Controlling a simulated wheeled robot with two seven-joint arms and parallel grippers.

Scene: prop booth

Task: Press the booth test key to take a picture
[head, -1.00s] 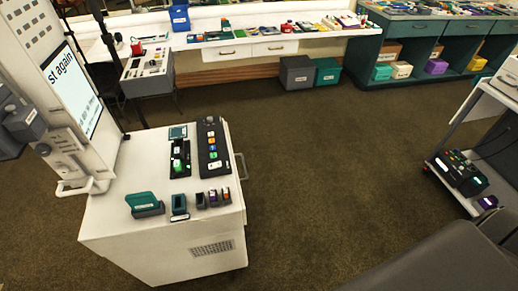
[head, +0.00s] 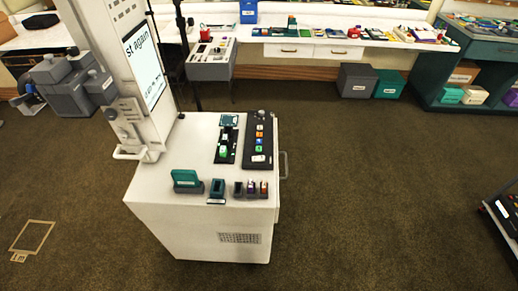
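The booth (head: 135,75) is a white upright with a screen (head: 145,62), whose visible text reads "st again". It stands at the left side of a white cabinet (head: 160,215). On the cabinet top lies a black key panel (head: 251,150) with a knob and several coloured keys. To its left is a smaller black strip (head: 232,158) with green and white keys, below a teal square piece (head: 229,120). I cannot read the labels, so I cannot tell which key is the test key. Neither of my grippers is in view.
A teal holder (head: 187,181) and several small stamp-like items stand along the cabinet's front edge. A white bench (head: 270,50) with clutter runs along the back. Dark and teal bins (head: 390,84) sit under it. Brown carpet (head: 380,200) is open to the right.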

